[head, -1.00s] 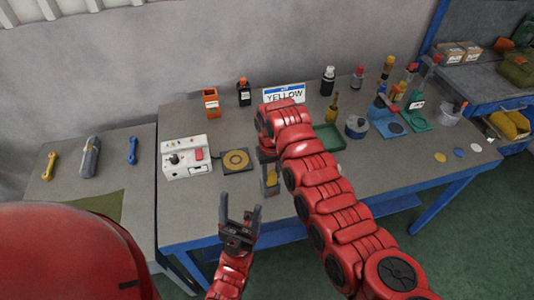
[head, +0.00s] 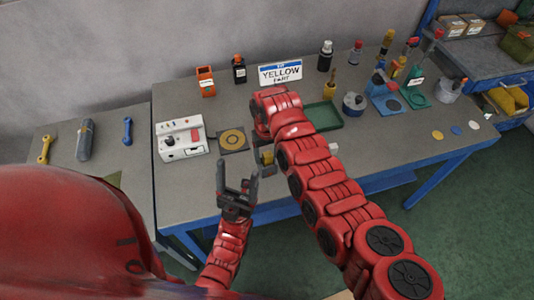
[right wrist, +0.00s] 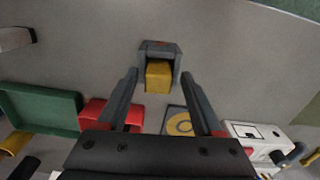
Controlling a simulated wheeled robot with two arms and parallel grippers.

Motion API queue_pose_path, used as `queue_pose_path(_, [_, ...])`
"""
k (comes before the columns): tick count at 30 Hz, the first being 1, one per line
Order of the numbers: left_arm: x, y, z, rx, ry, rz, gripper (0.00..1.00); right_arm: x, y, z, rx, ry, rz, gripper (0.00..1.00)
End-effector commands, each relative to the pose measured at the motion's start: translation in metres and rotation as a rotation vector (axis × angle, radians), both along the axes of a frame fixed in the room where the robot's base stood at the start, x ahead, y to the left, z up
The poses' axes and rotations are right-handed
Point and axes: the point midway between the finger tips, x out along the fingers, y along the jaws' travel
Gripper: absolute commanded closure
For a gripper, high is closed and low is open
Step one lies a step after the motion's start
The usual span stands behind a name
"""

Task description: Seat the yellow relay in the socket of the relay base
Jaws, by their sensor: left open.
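The yellow relay (right wrist: 158,75) is a small yellow block in the right wrist view, set against a dark grey block (right wrist: 160,48) that looks like the relay base. I cannot tell how deep the relay sits in it. My right gripper (right wrist: 160,76) is open, with one finger on each side of the relay and gaps between. In the head view a bit of the yellow relay (head: 267,158) shows beside my right arm, which hides most of that spot. My left gripper (head: 237,185) is open and empty near the table's front edge.
A white control box (head: 181,138) and a dark pad with a yellow ring (head: 233,140) lie left of my right arm. A green tray (head: 324,116) lies behind it. A YELLOW sign (head: 280,74), bottles and tools line the back. The table's right front is mostly clear.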

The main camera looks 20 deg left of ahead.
Motion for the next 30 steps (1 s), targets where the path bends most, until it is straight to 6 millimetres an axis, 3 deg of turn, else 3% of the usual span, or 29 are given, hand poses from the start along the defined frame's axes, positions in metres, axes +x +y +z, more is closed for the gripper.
queue_pose_path(10, [0.000,0.000,-0.007,0.000,0.000,0.000,0.27,0.001,0.001,0.012,0.003,-0.003,0.001,0.32])
queue_pose_path(14, [0.000,0.000,-0.018,0.000,0.000,0.000,0.27,0.002,0.001,0.033,0.004,-0.005,-0.001,0.32])
queue_pose_path(17, [0.000,0.000,-0.029,0.000,0.000,0.000,0.27,0.002,0.000,0.059,0.005,-0.006,-0.001,0.32])
queue_pose_path(21, [0.000,0.000,-0.030,0.000,0.000,0.000,0.27,0.002,-0.001,0.096,0.002,-0.005,0.000,0.32])
queue_pose_path(30, [0.000,0.000,-0.029,0.000,0.000,0.000,0.27,0.001,0.000,0.120,0.001,-0.001,-0.001,0.32])
